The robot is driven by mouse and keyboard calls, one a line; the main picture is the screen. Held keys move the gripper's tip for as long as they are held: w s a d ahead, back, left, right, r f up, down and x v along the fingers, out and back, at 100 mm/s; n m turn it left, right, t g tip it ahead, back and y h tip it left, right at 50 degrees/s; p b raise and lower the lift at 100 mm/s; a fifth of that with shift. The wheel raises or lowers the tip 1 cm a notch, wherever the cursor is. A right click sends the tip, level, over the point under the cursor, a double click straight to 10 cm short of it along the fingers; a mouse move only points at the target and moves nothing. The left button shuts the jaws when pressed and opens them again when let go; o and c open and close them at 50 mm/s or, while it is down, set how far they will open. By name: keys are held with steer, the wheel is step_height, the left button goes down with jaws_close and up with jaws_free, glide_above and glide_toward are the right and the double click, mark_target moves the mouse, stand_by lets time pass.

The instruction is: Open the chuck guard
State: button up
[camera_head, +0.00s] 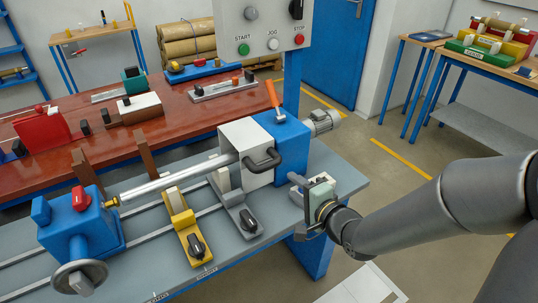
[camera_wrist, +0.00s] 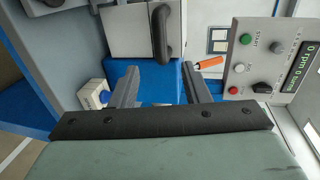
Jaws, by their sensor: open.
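The chuck guard (camera_head: 238,138) is a light grey box over the end of the metal bar, against the blue headstock (camera_head: 290,135). It appears down, and the chuck inside is hidden. Its dark curved handle (camera_head: 262,161) sticks out from the front. In the wrist view the guard (camera_wrist: 125,38) is at the top, with the handle (camera_wrist: 160,35) upright near the middle. My gripper (camera_head: 297,203) is open and empty, to the right of and in front of the handle. In the wrist view the fingers (camera_wrist: 160,85) are spread below the handle, apart from it.
An orange-handled lever (camera_head: 272,94) rises by the headstock. The control panel (camera_head: 266,22) hangs above. A grey rest (camera_head: 238,211) and a yellow rest (camera_head: 183,228) stand along the bar (camera_head: 170,180). The floor at right is mostly clear.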

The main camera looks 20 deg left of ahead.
mark_target(270, 167)
steer(key=x, duration=1.4)
steer(key=shift+d+b, duration=0.1)
steer(key=shift+b, duration=0.3)
steer(key=shift+c, duration=0.3)
jaws_close()
